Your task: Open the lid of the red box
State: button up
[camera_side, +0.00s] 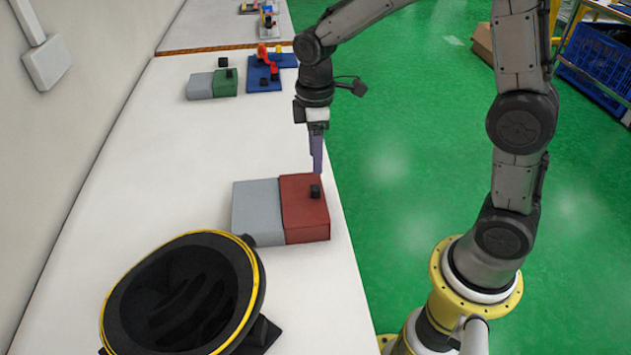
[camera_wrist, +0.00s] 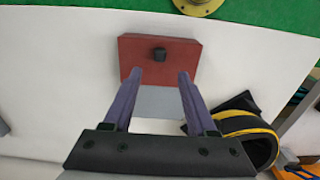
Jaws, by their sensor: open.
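The red box (camera_side: 304,211) stands on the white table near its right edge, with a flat red lid that is closed. A small black knob (camera_side: 315,191) sits on the lid. A grey block (camera_side: 258,213) adjoins the box on its left. My gripper (camera_side: 317,170) points down above the far edge of the red box, apart from the knob. In the wrist view the red lid (camera_wrist: 160,63) and knob (camera_wrist: 159,54) lie beyond my open, empty gripper (camera_wrist: 160,78). The fingers show on either side of the grey block (camera_wrist: 160,101).
A round black bin with a yellow rim (camera_side: 258,290) stands at the near end of the table. A green and grey box (camera_side: 225,84) and a blue tray (camera_side: 265,75) with small parts stand farther back. The table between is clear.

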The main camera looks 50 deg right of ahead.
aim_at(315, 186)
notch_tip(315, 186, down, 8)
jog(key=shift+f, duration=0.2)
grip_shut()
dwell(0.4)
dwell(1.1)
